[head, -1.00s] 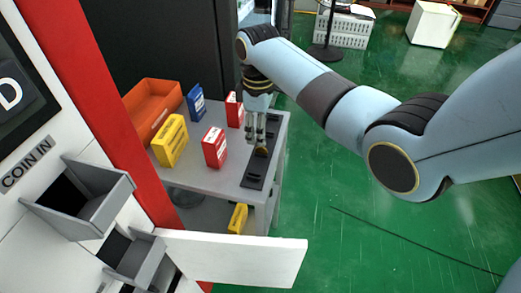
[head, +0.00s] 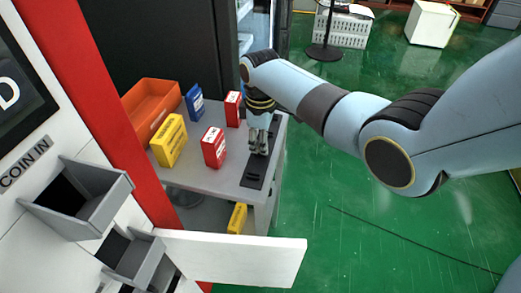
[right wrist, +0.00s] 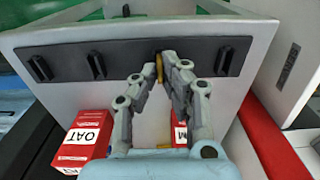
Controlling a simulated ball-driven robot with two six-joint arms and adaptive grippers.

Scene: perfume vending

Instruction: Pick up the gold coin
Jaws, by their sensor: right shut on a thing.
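The gold coin (right wrist: 159,68) stands on edge at the black slotted strip (right wrist: 125,65) in the right wrist view. My right gripper (right wrist: 158,82) is shut on it, a finger on each side. In the head view my right gripper (head: 259,150) points down over the black strip (head: 253,182) on the grey table, and the coin is hidden behind the fingers. I cannot tell whether the coin is still in its slot. My left gripper is not in view.
Two red boxes (head: 213,147) (head: 233,109), a yellow box (head: 169,141), a blue box (head: 195,103) and an orange tray (head: 149,112) share the table. A vending machine with a grey coin box (head: 101,211) is at the left. Green floor lies right.

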